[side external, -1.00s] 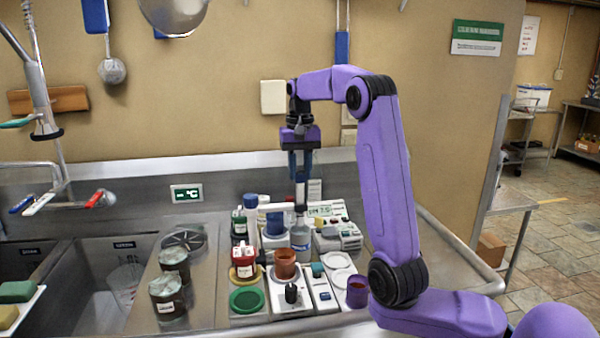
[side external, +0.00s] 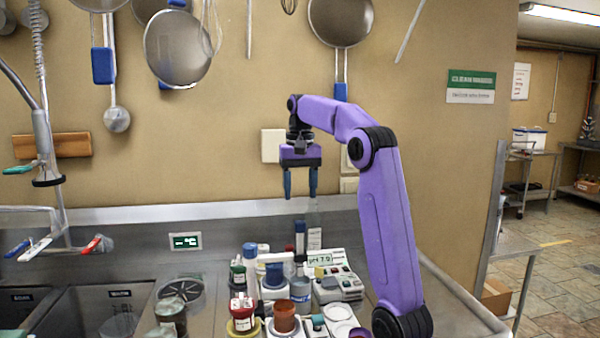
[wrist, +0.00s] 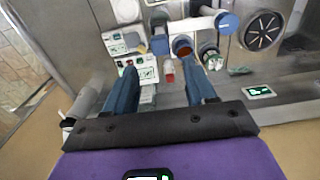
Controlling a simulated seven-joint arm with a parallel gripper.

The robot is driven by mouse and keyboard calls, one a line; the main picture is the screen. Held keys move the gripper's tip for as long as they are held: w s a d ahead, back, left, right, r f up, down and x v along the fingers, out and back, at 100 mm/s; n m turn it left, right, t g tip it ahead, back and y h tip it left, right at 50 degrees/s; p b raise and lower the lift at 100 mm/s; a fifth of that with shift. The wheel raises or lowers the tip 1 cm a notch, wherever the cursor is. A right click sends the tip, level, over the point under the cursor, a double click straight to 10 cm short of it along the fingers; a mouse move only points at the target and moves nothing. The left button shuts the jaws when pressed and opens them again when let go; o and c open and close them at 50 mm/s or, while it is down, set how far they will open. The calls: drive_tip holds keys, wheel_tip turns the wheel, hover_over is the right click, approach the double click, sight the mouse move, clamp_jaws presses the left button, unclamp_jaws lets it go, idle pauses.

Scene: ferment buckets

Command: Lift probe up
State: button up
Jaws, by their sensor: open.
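The probe, seemingly the slim dark-blue and grey upright piece (side external: 300,238), stands above a pale bottle (side external: 300,288) beside the pH meter (side external: 330,272). Its lower end is hidden. My gripper (side external: 300,196) is open and empty, pointing down, with its blue fingers above the probe and clear of it. In the wrist view the open fingers (wrist: 160,66) spread over the crowded bench, and the pH meter (wrist: 140,75) shows by the left finger. I cannot pick out the probe there with certainty.
Several jars and cups crowd around, including a red-labelled jar (side external: 242,312), a brown cup (side external: 285,318) and a blue-capped container (side external: 273,275). A sink (side external: 60,310) lies at left. The wall is behind; pans hang above left. The air around my gripper is free.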

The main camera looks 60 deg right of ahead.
drive_tip(key=shift+r, duration=2.25)
